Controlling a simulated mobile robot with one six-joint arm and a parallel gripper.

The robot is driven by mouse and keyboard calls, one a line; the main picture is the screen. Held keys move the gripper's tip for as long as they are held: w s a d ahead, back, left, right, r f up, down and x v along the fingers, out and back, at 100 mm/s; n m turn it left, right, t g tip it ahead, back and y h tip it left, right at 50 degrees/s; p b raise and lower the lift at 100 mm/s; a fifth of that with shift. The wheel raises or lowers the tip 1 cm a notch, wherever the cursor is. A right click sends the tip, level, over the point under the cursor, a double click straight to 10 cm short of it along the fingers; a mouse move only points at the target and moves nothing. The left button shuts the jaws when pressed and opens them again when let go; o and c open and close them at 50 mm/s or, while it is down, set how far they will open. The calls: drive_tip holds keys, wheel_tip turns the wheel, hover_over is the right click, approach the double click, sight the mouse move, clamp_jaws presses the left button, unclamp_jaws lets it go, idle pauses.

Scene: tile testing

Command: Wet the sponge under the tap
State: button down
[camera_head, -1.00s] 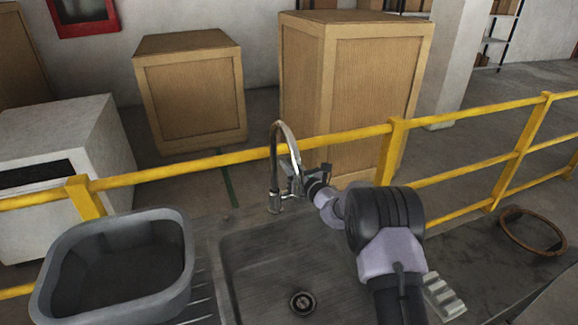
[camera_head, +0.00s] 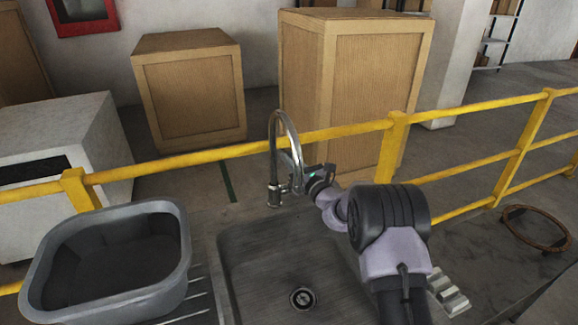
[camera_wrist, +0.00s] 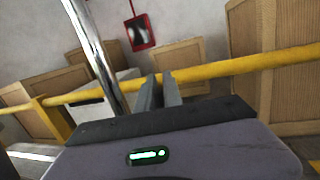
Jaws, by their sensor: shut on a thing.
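The chrome tap (camera_head: 274,150) arches over the metal sink (camera_head: 255,265), and its spout end points down. No running water shows. My gripper (camera_head: 293,172) is at the right side of the tap, beside its upright pipe, and appears shut on the tap handle, which is mostly hidden. In the wrist view the two grey fingers of my gripper (camera_wrist: 161,91) stand close together, with the shiny pipe of the tap (camera_wrist: 92,48) to their left. I cannot make out a sponge in either view.
A grey plastic tub (camera_head: 32,290) stands left of the sink. A ridged pale block (camera_head: 449,292) and a brown ring (camera_head: 535,240) lie on the counter to the right. A yellow railing (camera_head: 225,152) runs behind the tap, with wooden crates (camera_head: 190,90) beyond.

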drive_tip(key=shift+s, duration=0.1)
drive_tip(key=c, duration=1.5)
unclamp_jaws()
drive_tip(key=p+v, duration=0.4)
drive_tip(key=v, duration=1.3)
drive_tip(key=shift+s+f, duration=0.15)
drive_tip(key=shift+f, duration=0.05)
drive_tip(key=shift+d, duration=0.2)
